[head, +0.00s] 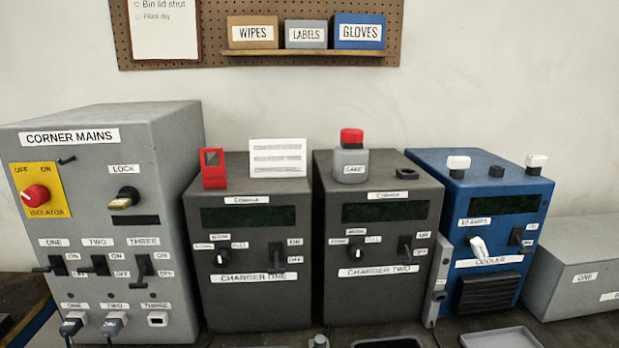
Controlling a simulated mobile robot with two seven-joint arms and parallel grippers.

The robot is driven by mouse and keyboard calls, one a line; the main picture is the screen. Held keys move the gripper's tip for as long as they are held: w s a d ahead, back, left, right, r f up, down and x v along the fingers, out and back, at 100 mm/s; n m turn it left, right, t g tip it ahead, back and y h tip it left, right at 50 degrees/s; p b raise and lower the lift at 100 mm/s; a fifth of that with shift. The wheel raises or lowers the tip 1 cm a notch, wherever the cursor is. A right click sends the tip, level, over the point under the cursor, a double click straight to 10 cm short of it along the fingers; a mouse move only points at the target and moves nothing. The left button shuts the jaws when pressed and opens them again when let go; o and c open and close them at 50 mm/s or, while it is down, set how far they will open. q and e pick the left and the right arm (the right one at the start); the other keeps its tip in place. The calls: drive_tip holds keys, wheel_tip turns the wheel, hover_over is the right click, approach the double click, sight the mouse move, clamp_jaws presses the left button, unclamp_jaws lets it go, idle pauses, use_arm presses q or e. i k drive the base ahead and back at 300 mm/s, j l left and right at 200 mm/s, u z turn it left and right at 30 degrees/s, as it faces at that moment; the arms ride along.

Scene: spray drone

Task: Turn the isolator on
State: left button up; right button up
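The isolator (36,195) is a red rotary knob on a yellow plate (52,181) at the left of the grey CORNER MAINS box (180,150). The plate carries OFF at its upper left and ON at its upper right. I cannot tell for sure which way the knob points. A small black lever (66,160) sits just right of the plate. Below the LOCK label is a brass padlock-like piece (124,199). Neither of my grippers is in view.
Black switches ONE, TWO and THREE (143,268) and plugs (113,323) are lower on the mains box. To the right stand charger one (262,304), charger two (371,300), a blue cooler (480,165) and a grey box (580,245). Trays (500,338) lie at the front edge.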

sight(35, 196)
drive_tip(key=u, duration=1.35)
